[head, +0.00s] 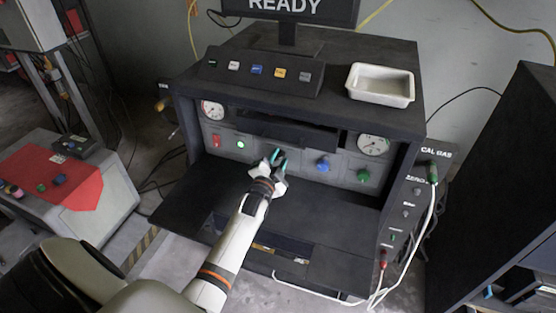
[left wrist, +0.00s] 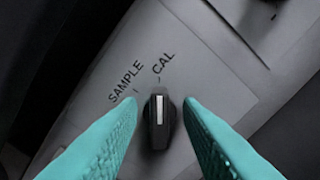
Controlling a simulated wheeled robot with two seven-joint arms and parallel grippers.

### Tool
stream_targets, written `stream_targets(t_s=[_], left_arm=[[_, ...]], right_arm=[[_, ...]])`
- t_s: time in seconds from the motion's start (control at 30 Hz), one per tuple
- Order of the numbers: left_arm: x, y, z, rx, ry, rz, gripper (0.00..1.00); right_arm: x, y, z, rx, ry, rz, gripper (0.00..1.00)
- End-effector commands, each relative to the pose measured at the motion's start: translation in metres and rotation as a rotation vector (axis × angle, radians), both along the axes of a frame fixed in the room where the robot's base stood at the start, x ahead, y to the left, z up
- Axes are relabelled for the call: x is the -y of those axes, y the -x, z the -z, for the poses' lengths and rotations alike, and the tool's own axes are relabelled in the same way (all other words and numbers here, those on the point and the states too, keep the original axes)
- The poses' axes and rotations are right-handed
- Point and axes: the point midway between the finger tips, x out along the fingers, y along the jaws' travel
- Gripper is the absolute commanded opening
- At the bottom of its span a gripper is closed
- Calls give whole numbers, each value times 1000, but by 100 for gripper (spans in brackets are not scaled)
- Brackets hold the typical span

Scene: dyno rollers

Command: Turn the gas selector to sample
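The gas selector (left wrist: 160,120) is a black knob with a white line on a grey panel, seen in the left wrist view. Its white line points up toward the tick under CAL (left wrist: 163,63). The SAMPLE label (left wrist: 126,81) is to the left of it. My left gripper (left wrist: 158,128) has its teal fingers spread, one on each side of the knob, with a visible gap on both sides. In the head view my left gripper (head: 278,156) is at the middle of the machine's front panel and hides the knob. My right gripper is not in view.
The front panel has a red knob (head: 216,140), a lit green button (head: 240,145), a blue knob (head: 322,163), a green knob (head: 363,176) and two gauges. A dark shelf (head: 325,195) juts out below. A white tray (head: 380,85) sits on top.

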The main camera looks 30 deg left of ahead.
Motion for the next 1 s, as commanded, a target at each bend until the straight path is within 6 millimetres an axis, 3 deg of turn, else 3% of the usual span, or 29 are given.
stream_targets(t_s=[0.03, 0.17, 0.2, 0.57, 1.0], left_arm=[[0, 0, 0, 0, 0, 0, 25], [0, 0, 0, 0, 0, 0, 3], [0, 0, 0, 0, 0, 0, 2], [0, 1, 0, 17, 72, 1, 2], [-1, 1, -1, 97, 417, 0, 2]], right_arm=[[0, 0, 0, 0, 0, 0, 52], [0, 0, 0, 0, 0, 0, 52], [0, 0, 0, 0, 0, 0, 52], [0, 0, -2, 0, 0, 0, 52], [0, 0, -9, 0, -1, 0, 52]])
